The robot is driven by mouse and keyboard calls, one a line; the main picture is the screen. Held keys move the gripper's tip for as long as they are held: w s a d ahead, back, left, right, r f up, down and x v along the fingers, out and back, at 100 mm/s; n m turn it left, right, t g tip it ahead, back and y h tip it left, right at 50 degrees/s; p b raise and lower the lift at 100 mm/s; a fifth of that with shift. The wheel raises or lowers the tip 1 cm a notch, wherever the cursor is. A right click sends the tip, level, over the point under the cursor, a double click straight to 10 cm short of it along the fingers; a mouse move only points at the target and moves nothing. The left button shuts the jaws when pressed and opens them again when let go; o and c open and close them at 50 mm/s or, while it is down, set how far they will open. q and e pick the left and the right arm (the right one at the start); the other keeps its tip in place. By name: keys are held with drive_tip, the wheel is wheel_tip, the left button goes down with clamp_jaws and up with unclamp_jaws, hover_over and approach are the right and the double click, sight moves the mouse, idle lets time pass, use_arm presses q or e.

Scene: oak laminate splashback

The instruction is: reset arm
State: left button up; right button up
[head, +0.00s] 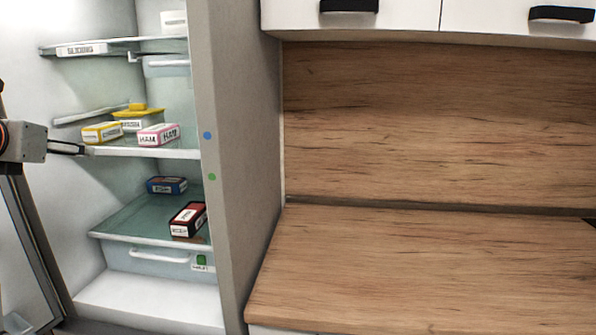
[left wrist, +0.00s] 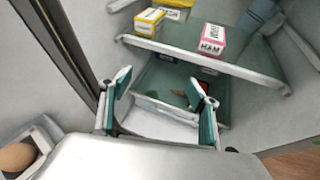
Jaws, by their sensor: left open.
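My left gripper (head: 70,149) reaches in from the left of the head view, at the front edge of the fridge's middle shelf. In the left wrist view its two fingers (left wrist: 160,105) stand apart with nothing gripped between them. A yellow and white box (head: 102,132) and a pink and white HAM box (head: 158,134) rest on that shelf, apart from the fingers. They also show in the left wrist view, the yellow box (left wrist: 149,22) and the HAM box (left wrist: 212,40). My right gripper is in neither view.
The fridge's middle shelf (head: 150,152) also holds a yellow tub (head: 138,119). The lower shelf (head: 125,225) bears a blue box (head: 166,185) and a dark red box (head: 188,219). The open door (head: 28,250) stands left. The wooden counter (head: 420,265) at right is clear.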

use_arm(q)
drive_tip(key=s+a+f+n+g+y, duration=0.2)
drive_tip(key=s+a+f+g+y, duration=0.15)
drive_tip(key=a+f+y, duration=0.75)
drive_tip(key=d+f+m+t+h, duration=0.1)
drive_tip(key=d+f+m+t, duration=0.1)
drive_tip(key=d+m+t, duration=0.6)
drive_tip(key=d+f+m+t, duration=0.3)
drive_tip(key=d+m+t, duration=0.2)
drive_tip(key=d+m, duration=0.5)
drive_tip(key=s+d+f+m+h, duration=0.2)
drive_tip(key=d+f+m+h, duration=1.2)
drive_tip(key=f+m, duration=0.3)
drive_tip(key=s+d+f+m+g, duration=0.3)
drive_tip(key=s+f, duration=0.3)
drive_tip(key=f, duration=0.4)
drive_tip(key=s+d+f+m+g+h, duration=0.1)
drive_tip(key=s+f+g, duration=0.4)
drive_tip(key=f, duration=0.5)
drive_tip(key=s+d+f+m+g+h, duration=0.1)
drive_tip(key=s+d+f+m+g, duration=0.3)
drive_tip(key=s+f, duration=0.3)
wheel_tip(320, 180, down, 4)
drive_tip(key=shift+d+r+m, duration=0.1)
drive_tip(key=shift+d+m, duration=0.2)
drive_tip(key=shift+m, duration=0.1)
